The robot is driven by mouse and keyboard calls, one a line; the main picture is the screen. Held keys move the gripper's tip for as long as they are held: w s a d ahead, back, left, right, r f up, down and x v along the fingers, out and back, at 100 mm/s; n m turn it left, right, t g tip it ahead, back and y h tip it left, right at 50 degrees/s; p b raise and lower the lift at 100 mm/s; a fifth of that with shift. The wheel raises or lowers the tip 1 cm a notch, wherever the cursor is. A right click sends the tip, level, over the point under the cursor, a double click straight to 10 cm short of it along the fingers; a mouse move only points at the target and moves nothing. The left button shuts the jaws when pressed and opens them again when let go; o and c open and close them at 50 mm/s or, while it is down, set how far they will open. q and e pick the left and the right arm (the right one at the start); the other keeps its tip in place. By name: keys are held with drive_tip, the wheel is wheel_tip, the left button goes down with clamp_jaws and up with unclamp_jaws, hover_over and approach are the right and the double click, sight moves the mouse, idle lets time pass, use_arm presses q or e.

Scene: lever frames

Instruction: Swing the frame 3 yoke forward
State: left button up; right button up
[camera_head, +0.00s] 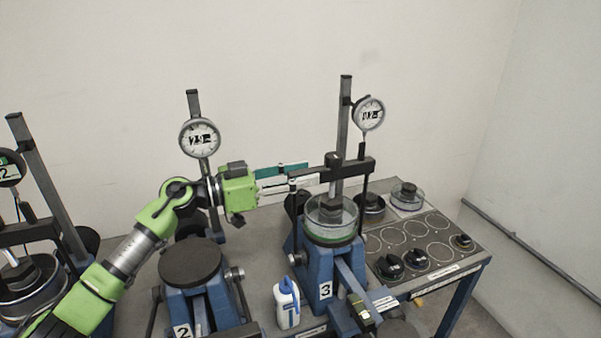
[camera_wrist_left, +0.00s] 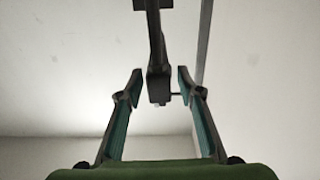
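Frame 3 (camera_head: 326,290) is the blue stand marked 3, right of centre. Its yoke (camera_head: 352,167) is a black crossbar above a clear round cell (camera_head: 331,217), with a tall grey post behind. The yoke looks upright. My left gripper (camera_head: 312,173) reaches in from the left at the yoke's left end. In the left wrist view the two teal-lined fingers (camera_wrist_left: 160,88) are open. The end of a dark bar (camera_wrist_left: 158,60), apparently the yoke, lies between the fingertips, with a gap on each side. My right gripper is not in view.
A white bottle with a blue cap (camera_head: 287,303) stands between frames 2 and 3. Weights and cells sit on a marked panel (camera_head: 420,237) at right. A wall closes the back.

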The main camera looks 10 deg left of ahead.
use_arm(q)
clamp_jaws()
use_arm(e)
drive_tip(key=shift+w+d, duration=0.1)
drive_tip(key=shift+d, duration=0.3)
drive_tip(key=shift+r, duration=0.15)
use_arm(q)
drive_tip(key=s+d+f+m+p, duration=0.4)
drive_tip(key=s+d+m+p, duration=0.2)
drive_tip(key=s, duration=0.6)
drive_tip(key=shift+d+f+m+p, duration=0.2)
drive_tip(key=shift+d+m+p, duration=0.3)
drive_tip(key=shift+d, duration=0.55)
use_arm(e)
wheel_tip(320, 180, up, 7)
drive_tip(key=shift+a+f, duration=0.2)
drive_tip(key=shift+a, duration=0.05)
